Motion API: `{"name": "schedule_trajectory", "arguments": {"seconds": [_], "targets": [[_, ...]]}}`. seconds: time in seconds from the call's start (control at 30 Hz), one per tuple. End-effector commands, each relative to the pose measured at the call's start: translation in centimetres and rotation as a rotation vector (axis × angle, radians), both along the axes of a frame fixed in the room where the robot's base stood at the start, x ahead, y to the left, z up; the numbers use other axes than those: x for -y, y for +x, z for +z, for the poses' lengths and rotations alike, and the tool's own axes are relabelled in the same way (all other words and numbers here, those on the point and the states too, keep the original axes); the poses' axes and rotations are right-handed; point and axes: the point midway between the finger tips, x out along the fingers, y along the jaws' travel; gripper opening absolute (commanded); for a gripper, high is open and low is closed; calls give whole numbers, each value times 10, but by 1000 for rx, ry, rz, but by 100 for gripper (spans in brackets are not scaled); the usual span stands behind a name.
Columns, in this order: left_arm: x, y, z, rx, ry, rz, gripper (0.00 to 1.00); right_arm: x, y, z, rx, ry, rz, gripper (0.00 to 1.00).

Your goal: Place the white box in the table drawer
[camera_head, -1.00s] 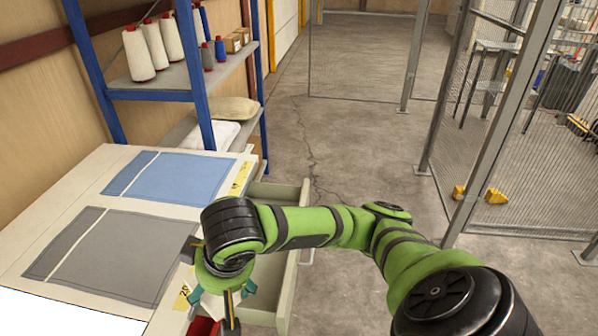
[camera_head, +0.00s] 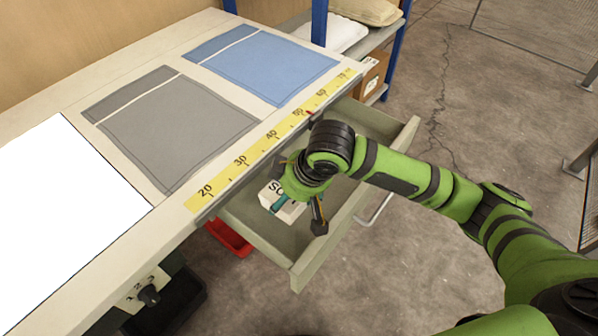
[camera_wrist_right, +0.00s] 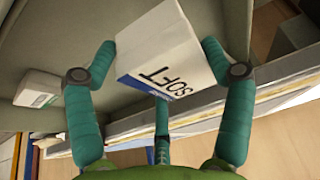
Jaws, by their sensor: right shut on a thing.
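The white box (camera_head: 284,203) has dark lettering and shows partly below my right gripper (camera_head: 297,205) in the head view. In the right wrist view the box (camera_wrist_right: 165,50) shows "SOFT" and a blue band. My right gripper's teal fingers (camera_wrist_right: 160,75) are shut on it, one finger at either side. The table drawer (camera_head: 312,265) is pulled open under the table's right edge. The gripper and box are over or inside the drawer; contact with its floor cannot be told. My left gripper is out of view.
The table (camera_head: 85,105) carries grey (camera_head: 175,125) and blue (camera_head: 265,62) fabric pieces and a yellow measuring tape (camera_head: 270,140) along its edge. A red bin (camera_head: 229,237) sits below. A second small pale box (camera_wrist_right: 38,88) shows in the wrist view. Open floor lies right.

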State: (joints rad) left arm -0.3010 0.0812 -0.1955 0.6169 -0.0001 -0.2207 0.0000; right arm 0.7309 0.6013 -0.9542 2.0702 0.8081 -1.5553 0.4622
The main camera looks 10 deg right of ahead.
Motion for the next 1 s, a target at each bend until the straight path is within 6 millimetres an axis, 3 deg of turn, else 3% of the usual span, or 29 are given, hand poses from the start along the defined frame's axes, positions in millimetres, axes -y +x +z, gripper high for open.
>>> {"name": "schedule_trajectory", "arguments": {"seconds": [0.4, 1.0], "targets": [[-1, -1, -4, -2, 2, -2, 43, 50, 71, -45, 1, -3, 0, 47], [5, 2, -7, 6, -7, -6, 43, 79, 112, -79, 3, -2, 4, 47]]}}
